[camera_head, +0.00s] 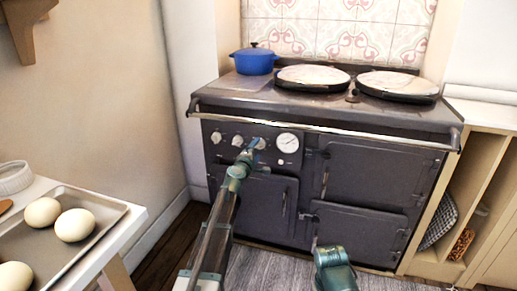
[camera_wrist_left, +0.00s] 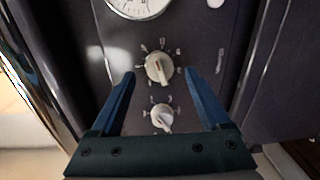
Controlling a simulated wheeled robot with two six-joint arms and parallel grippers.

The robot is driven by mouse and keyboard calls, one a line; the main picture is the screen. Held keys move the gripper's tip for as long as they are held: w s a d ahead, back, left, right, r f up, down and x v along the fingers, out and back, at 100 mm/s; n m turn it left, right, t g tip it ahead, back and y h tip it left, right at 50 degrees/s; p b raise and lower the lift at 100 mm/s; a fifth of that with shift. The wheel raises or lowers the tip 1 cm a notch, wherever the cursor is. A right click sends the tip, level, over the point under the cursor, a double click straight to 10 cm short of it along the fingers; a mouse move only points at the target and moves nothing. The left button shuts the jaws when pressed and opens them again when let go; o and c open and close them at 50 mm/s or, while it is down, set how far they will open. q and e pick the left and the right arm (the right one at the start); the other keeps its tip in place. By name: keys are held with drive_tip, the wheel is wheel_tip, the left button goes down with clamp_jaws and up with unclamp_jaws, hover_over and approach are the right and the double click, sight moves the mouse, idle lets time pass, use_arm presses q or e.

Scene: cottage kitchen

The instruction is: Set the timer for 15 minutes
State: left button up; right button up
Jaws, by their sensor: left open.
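The dark range cooker (camera_head: 262,205) has a row of pale control knobs on its upper left front, beside a round white dial (camera_head: 288,142). My left gripper (camera_head: 250,147) is open in front of the knob nearest the dial (camera_head: 261,144). In the left wrist view the open blue fingers (camera_wrist_left: 159,74) stand either side of that knob (camera_wrist_left: 158,67), apart from it. Its pointer and surrounding marks show, but the marks are too small to read. A second knob (camera_wrist_left: 161,118) lies nearer the palm. The dial (camera_wrist_left: 138,5) is cut off at the top. Part of my right arm shows at the bottom; its jaws are unclear.
A steel rail (camera_head: 320,128) runs along the cooker's front edge above the knobs. A blue pot (camera_head: 254,60) and two round lids (camera_head: 312,77) are on top. A tray (camera_head: 100,208) with several eggs is on the left counter. Wooden shelving (camera_head: 470,180) stands at right.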

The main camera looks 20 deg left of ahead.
use_arm(q)
drive_tip(key=s, duration=1.1)
drive_tip(key=shift+a+r+p, duration=0.2)
drive_tip(key=shift+r+p, duration=0.1)
drive_tip(key=s+d+f+m+g+h, duration=0.3)
drive_tip(key=s+d+f+m+g, duration=0.35)
drive_tip(key=d, duration=0.55)
drive_tip(key=s+d+f+m+g+h, duration=0.35)
drive_tip(key=s+d+f+m, duration=0.45)
drive_tip(key=d, duration=0.4)
drive_tip(key=s+a+f+m+g+y, duration=0.2)
drive_tip(key=s+f+m+g+y, duration=0.15)
drive_tip(key=s, duration=0.65)
drive_tip(key=s+a+f+m+g+y, duration=0.25)
drive_tip(key=s+m+g+y, duration=0.2)
drive_tip(key=s, duration=0.55)
wheel_tip(320, 180, up, 36)
drive_tip(key=d+p, duration=0.1)
drive_tip(key=p, duration=3.5)
drive_tip(key=shift+r+n+y, duration=0.15)
drive_tip(key=shift+n+y, duration=0.2)
